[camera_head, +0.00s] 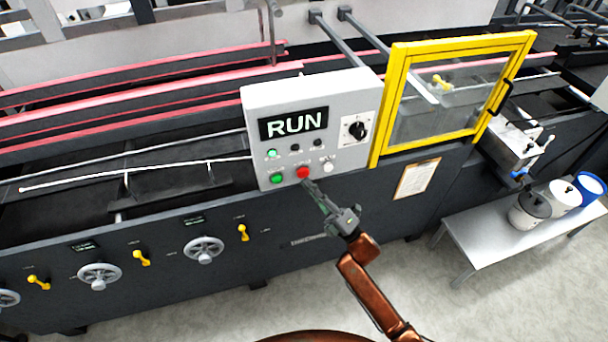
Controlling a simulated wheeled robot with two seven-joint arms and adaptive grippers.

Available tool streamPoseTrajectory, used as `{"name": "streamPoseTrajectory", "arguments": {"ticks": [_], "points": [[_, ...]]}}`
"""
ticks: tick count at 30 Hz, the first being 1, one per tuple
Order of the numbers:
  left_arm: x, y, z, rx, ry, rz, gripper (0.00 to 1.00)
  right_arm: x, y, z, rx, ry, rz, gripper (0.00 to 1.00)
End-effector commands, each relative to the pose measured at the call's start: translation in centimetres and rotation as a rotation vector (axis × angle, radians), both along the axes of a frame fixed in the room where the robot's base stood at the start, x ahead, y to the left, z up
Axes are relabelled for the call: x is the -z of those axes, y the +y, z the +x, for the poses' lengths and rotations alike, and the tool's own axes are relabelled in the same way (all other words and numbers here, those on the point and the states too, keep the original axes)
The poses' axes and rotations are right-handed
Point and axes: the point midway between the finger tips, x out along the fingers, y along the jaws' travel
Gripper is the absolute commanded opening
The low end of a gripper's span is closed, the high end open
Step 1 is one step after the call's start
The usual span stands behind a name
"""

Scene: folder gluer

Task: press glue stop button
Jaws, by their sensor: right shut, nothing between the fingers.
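A light grey control panel (352,97) stands on the machine, with a black display (293,124) that reads RUN. Its bottom row has a green button (277,179), a red button (303,172) and a white button (328,167). The labels are too small to read. My right gripper (311,187) is shut and empty, its fingertips just below the red button. I cannot tell if they touch it. My left gripper is not in view.
A yellow-framed clear guard door (376,134) stands right of the panel. A black rotary knob (356,130) is on the panel's right side. Handwheels (204,250) and yellow levers (243,232) line the machine front. A low bench (476,236) with pots stands at the right.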

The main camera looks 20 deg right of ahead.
Motion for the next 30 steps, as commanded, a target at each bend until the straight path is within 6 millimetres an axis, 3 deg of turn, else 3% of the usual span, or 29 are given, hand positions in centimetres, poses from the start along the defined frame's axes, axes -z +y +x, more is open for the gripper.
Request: {"name": "streamPoseTrajectory", "arguments": {"ticks": [30], "points": [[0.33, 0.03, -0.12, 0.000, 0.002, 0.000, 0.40, 0.00, 0.09, 0.85, 0.001, 0.000, -0.001, 0.00]]}}
